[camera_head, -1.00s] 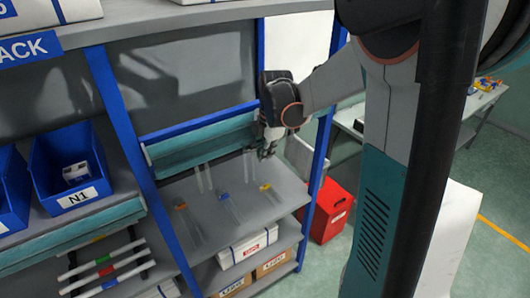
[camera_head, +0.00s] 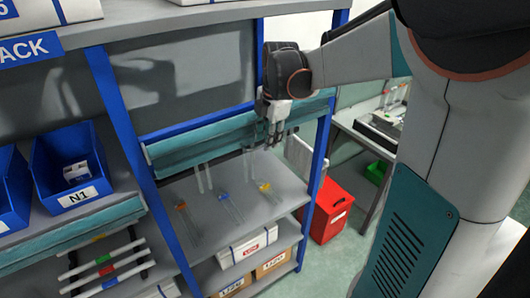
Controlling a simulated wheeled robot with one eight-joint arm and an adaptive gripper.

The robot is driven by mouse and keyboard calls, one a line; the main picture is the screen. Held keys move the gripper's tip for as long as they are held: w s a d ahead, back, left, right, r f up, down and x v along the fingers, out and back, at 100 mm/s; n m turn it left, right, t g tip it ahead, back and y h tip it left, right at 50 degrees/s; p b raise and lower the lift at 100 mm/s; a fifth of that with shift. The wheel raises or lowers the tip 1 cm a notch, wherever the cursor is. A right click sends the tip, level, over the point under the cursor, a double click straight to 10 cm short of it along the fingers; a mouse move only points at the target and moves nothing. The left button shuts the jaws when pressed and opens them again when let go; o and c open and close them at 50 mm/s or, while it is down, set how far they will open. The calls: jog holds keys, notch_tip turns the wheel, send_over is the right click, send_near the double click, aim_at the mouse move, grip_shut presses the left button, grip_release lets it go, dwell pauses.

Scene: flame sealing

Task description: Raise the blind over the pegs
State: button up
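The blind is a teal slatted panel (camera_head: 195,146) across the shelf bay, just under a blue rail. Below it hang pale rods, which look like the pegs (camera_head: 203,178), above a grey shelf; the blind covers their upper ends. My gripper (camera_head: 273,140) points down in front of the right part of the blind. Its fingers look close together, but their gap is too small to judge. I cannot tell whether they touch the blind.
Clear items with orange, blue and yellow ends (camera_head: 229,207) lie on the grey shelf (camera_head: 255,225). Boxes (camera_head: 247,245) stand below. A blue bin marked N1 (camera_head: 70,170) is at the left. A red bin (camera_head: 330,212) stands right of the blue upright.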

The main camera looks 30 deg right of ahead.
jog(key=shift+s+r, duration=0.25)
jog(key=shift+r, duration=0.95)
jog(key=shift+s+r, duration=0.25)
jog(key=shift+r, duration=0.9)
